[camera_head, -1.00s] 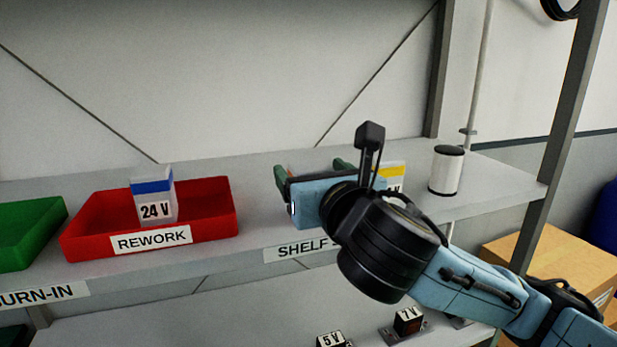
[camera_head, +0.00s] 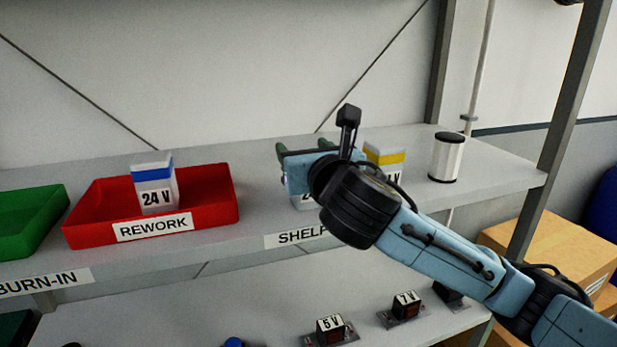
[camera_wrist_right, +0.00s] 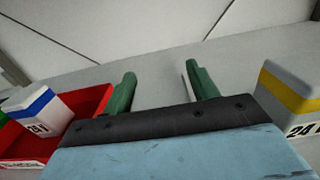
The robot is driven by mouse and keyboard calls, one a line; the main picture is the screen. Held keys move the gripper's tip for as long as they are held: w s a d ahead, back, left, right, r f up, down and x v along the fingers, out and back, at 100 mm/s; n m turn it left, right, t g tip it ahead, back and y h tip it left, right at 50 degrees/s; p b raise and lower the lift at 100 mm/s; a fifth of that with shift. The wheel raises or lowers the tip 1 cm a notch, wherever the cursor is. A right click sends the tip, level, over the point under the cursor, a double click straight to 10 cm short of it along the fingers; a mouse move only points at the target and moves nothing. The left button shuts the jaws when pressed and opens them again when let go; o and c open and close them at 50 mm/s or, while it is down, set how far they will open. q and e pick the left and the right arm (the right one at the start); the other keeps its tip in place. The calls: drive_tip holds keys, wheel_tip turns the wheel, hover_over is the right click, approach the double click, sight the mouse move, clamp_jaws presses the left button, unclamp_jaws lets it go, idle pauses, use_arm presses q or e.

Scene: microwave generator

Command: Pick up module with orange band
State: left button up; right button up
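My right gripper (camera_head: 303,146) is above the upper shelf, with its two green fingers apart. In the right wrist view the fingers (camera_wrist_right: 163,88) show only shelf and wall between them. A white labelled module (camera_head: 303,202) shows partly below the gripper; its top and any band are hidden by the gripper. No orange band shows clearly now. A module with a yellow band (camera_head: 385,157) stands just right of the gripper, partly behind my arm; it also shows in the right wrist view (camera_wrist_right: 291,95). My left gripper is not in view.
A red REWORK tray (camera_head: 90,225) holds a blue-banded 24 V module (camera_head: 155,183). A green tray (camera_head: 35,215) is at far left. A black-capped white cylinder (camera_head: 447,158) stands right.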

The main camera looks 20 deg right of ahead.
drive_tip(key=c, duration=0.8)
drive_tip(key=shift+r, duration=0.15)
